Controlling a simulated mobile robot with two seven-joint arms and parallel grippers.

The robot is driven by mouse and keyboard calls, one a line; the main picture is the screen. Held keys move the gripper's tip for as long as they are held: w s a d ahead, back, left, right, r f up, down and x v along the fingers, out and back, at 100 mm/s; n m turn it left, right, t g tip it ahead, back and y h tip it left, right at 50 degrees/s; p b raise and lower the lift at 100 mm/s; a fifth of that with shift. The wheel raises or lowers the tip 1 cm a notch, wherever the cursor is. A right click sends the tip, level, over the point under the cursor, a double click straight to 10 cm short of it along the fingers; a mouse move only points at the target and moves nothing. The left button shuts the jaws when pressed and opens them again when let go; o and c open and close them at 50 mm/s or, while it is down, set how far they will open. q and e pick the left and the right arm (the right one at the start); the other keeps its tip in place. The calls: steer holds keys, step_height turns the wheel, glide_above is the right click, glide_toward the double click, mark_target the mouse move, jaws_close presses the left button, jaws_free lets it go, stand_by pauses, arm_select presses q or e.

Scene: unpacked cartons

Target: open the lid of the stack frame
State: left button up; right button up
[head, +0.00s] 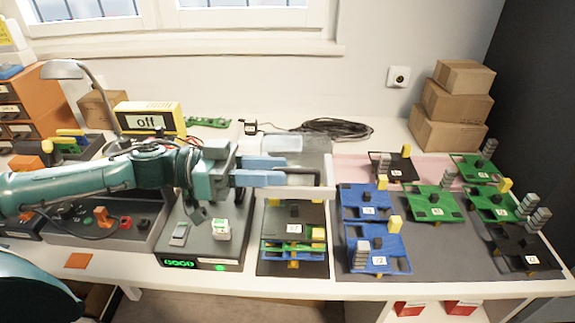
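The stack frame (264,245) stands on the table right of the middle-left. It holds a stack of boards, with a black board (300,216) on top and green and blue ones below. A pale grey bar and panel, which look like its lid (328,172), stand raised at the frame's back. My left gripper (289,171) reaches in from the left, above the rear of the frame, its two blue fingers pointing right at the lid. A small gap shows between the fingers, but I cannot tell whether they hold the lid's edge. My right gripper is out of view.
Blue, green and black boards lie on a dark mat (445,262) to the right. A grey device (188,252) with a green display is left of the frame.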

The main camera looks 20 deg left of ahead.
mark_target(287, 171)
arm_select(q)
steer(key=shift+x, duration=1.5)
jaws_close()
